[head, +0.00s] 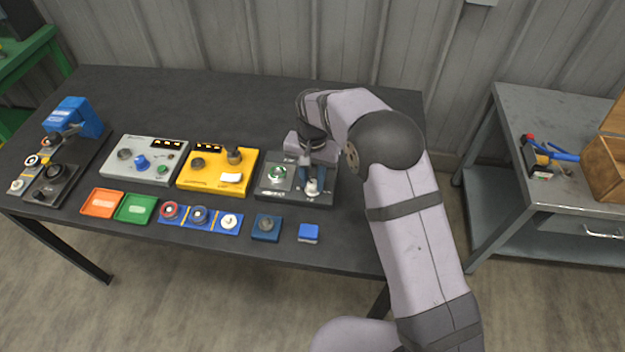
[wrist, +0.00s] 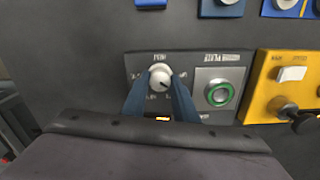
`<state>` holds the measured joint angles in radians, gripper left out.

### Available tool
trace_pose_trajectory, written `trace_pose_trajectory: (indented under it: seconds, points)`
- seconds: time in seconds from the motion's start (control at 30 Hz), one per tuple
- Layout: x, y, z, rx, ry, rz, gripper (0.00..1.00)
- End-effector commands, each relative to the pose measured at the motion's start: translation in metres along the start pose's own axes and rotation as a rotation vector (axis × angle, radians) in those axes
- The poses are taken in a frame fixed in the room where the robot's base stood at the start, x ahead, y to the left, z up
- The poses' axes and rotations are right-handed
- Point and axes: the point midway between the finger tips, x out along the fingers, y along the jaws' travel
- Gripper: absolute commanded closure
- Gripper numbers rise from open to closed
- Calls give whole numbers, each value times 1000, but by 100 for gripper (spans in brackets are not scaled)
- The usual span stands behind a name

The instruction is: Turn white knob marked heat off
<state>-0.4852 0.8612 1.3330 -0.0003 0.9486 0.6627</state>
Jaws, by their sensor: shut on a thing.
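The white knob (wrist: 160,77) sits on a dark control panel (wrist: 137,62) and shows between my fingertips in the wrist view. A small dark mark shows on its face, and the lettering around it is too small to read surely. My gripper (wrist: 161,88) reaches down to the panel with its blue fingers shut on the knob's sides. In the head view my gripper (head: 312,186) is at the right part of the panel (head: 268,196), and the white knob (head: 313,187) is partly hidden by the fingers.
A round green-ringed button (wrist: 218,94) is beside the knob on the same panel. A yellow panel (head: 217,172) and a grey panel (head: 142,160) stand to the left. The table's back is clear.

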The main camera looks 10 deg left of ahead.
Motion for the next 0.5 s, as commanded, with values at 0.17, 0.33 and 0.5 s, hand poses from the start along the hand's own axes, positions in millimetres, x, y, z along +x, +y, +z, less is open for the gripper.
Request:
trace_pose_trajectory:
  seconds: [0.17,0.33,0.5]
  points:
    - [-1,0,-1,-166,2,-1,96]
    - [-1,-1,-1,-320,3,-2,96]
    - [-1,-1,-1,-452,3,-2,96]
